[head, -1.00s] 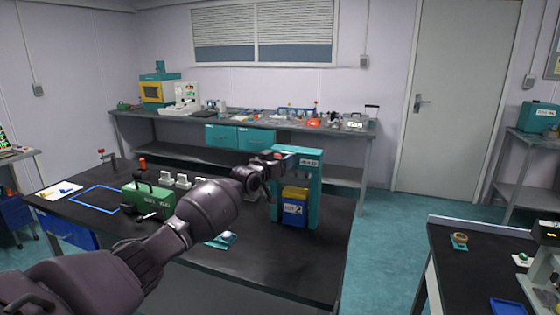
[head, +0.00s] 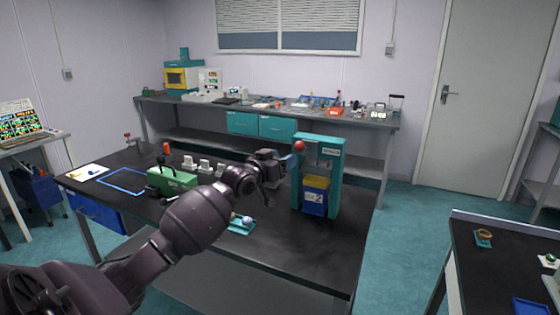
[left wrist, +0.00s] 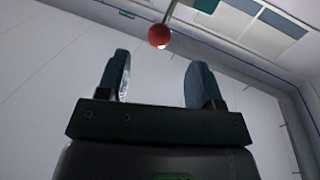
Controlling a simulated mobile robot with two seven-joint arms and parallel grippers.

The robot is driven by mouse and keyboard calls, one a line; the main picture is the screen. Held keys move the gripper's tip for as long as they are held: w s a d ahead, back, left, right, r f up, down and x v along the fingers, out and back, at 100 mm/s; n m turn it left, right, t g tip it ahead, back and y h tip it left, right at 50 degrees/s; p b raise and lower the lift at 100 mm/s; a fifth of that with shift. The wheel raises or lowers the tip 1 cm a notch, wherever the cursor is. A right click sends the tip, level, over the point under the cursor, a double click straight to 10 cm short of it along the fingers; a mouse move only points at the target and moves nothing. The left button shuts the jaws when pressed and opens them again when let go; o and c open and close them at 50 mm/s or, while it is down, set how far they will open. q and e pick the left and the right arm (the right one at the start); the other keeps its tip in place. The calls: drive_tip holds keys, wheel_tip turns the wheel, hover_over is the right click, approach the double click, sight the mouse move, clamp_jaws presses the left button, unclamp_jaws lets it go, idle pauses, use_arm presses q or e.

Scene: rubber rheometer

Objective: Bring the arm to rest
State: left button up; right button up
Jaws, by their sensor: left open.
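My left arm reaches in from the lower left in the head view. Its gripper (head: 291,161) is beside the upper left of a teal press-like frame (head: 335,165), near a red ball knob (head: 299,146). In the left wrist view the two fingers (left wrist: 158,85) stand apart with nothing between them. The red knob (left wrist: 159,36), on a thin rod, shows beyond the fingertips, apart from them in that view. My right gripper is not in view.
The frame stands on a black table (head: 290,255) and holds a blue and yellow bin (head: 314,196). A green device (head: 172,178), white blocks and a small teal tray (head: 241,224) are on the same table. Another dark table (head: 500,265) stands at the right. A back bench (head: 215,104) carries instruments.

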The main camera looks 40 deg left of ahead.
use_arm(q)
drive_tip(key=shift+s, duration=0.25)
drive_tip(key=s+d+f+m+g, duration=0.1)
drive_tip(key=s+d+f+m, duration=0.1)
drive_tip(key=s+d+f, duration=0.6)
drive_tip(key=s+d+f+m+g, duration=0.1)
drive_tip(key=s+d+f+m, duration=0.4)
drive_tip(key=f, duration=0.6)
drive_tip(key=s+d+f+n+g, duration=0.2)
drive_tip(key=s+d+f, duration=0.2)
drive_tip(key=s+f, duration=0.4)
drive_tip(key=s+d+f+n+g, duration=0.2)
drive_tip(key=s+f, duration=0.6)
drive_tip(key=s, duration=0.5)
drive_tip(key=shift+d+n+g+y, duration=0.35)
drive_tip(key=shift+d+n, duration=0.35)
drive_tip(key=shift+d, duration=0.45)
